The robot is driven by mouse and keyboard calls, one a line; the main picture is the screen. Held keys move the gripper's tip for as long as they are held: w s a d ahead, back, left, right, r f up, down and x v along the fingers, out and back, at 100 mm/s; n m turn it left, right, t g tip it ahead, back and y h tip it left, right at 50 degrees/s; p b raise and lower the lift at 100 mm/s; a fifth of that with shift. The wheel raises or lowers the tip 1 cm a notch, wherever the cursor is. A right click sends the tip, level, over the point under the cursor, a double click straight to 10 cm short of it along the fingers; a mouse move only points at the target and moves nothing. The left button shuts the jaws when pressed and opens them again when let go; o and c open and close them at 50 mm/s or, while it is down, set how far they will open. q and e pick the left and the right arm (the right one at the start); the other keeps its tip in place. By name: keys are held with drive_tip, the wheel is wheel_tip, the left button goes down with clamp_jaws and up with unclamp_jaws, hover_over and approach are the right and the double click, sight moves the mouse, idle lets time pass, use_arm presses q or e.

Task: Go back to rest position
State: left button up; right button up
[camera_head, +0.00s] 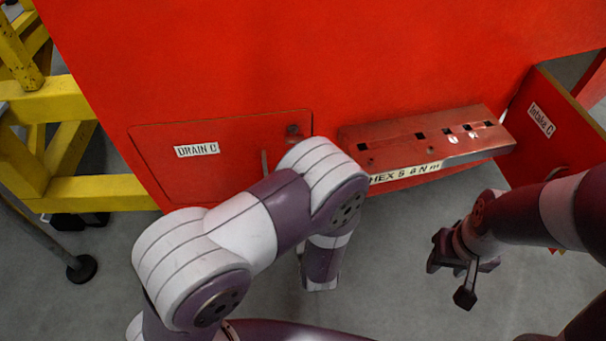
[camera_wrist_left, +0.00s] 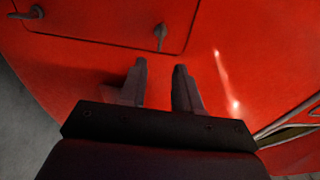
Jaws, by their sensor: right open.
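My left arm (camera_head: 245,225) comes in from the lower left and bends down in front of the red nosecone (camera_head: 330,60). Its gripper is hidden in the head view. In the left wrist view my left gripper (camera_wrist_left: 160,68) has its two dark fingers apart with nothing between them, facing the red surface below a panel with two latches. My right gripper (camera_head: 450,280) is open and empty over the grey floor, below the right end of the slotted red ledge (camera_head: 425,140). It touches nothing that I can see.
The "DRAIN C" hatch (camera_head: 155,155) lies flat in the red face. An "Intake C" flap (camera_head: 560,150) stands out at the right, close above my right arm. A yellow frame (camera_head: 55,100) stands at the left. Grey floor (camera_head: 390,240) is clear between my arms.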

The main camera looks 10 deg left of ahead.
idle(0.3)
use_arm(q)
drive_tip(key=s+d+f+n+g+h, duration=0.6)
drive_tip(key=s+f+n+g, duration=0.1)
drive_tip(key=f+g, duration=0.35)
drive_tip(key=s+a+r+n+g+p, duration=0.2)
drive_tip(key=s+a+r+n+g, duration=0.4)
drive_tip(key=s+a+r, duration=0.4)
drive_tip(key=w+a+r+n, duration=0.1)
drive_tip(key=w+a+r, duration=0.1)
drive_tip(key=r, duration=0.3)
drive_tip(key=shift+w+a+r+t, duration=0.2)
drive_tip(key=shift+w+a+t, duration=0.05)
drive_tip(key=shift+a+t, duration=0.25)
drive_tip(key=shift+s, duration=0.1)
